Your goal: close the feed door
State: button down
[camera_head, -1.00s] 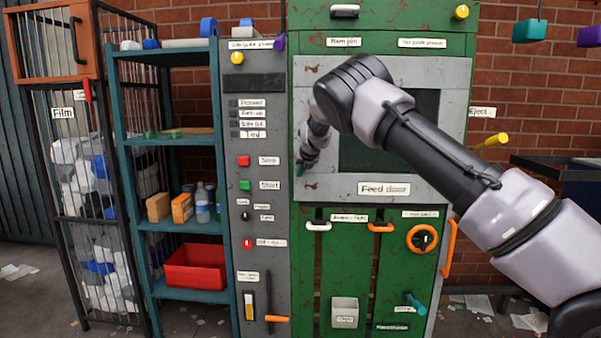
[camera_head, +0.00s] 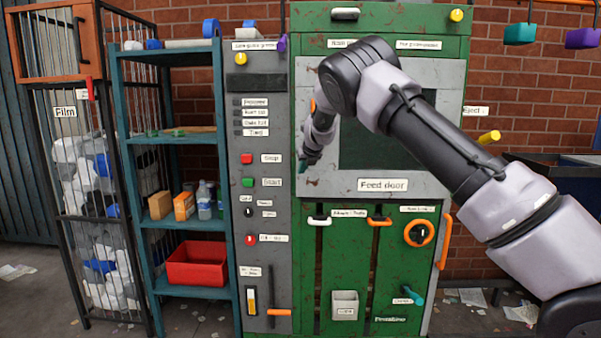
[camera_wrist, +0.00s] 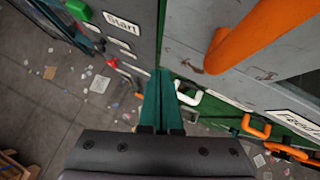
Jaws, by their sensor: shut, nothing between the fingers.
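The feed door (camera_head: 330,184) is a worn grey panel with a dark square middle, labelled "Feed door", on the green machine in the head view. Whether it stands ajar is hard to tell there. In the wrist view its grey face (camera_wrist: 187,35) fills the upper right, with a thick orange handle (camera_wrist: 255,32) across it. My gripper (camera_head: 302,164) is at the panel's left edge, partly hidden by my wrist. In the wrist view its teal fingers (camera_wrist: 159,75) are shut and empty, left of and below the handle. Contact with the door cannot be told.
A grey control column (camera_head: 262,215) with buttons stands just left of the door. White (camera_head: 319,221) and orange (camera_head: 379,221) handles stick out below it. A teal shelf (camera_head: 190,229) and a wire cage (camera_head: 65,200) stand further left. Paper scraps litter the floor.

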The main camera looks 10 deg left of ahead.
jog(key=s+r, duration=0.6)
jog(key=s+d+r+n, duration=0.4)
jog(key=s+d, duration=0.1)
jog(key=d, duration=0.3)
jog(key=s+d+r+n+g+y, duration=0.1)
jog(key=s+d+r+n, duration=0.3)
jog(key=d, duration=0.5)
jog(key=s+d+r+n, duration=0.3)
jog(key=s+d+r, duration=0.25)
jog(key=d, duration=0.25)
jog(key=s+d+n+h, duration=0.1)
jog(key=s+d+n, duration=0.3)
jog(key=s, duration=0.6)
jog(key=s+d+f+n+h, duration=0.1)
jog(key=s+d+n, duration=0.2)
jog(key=s+n, duration=0.3)
jog(key=s+d+n+h, duration=0.1)
jog(key=s+d+n, duration=0.3)
jog(key=s, duration=1)
jog(key=shift+s+d+f+n, duration=0.15)
jog(key=shift+d+f+n, duration=0.15)
jog(key=shift+n, duration=0.7)
jog(key=shift+r, duration=0.1)
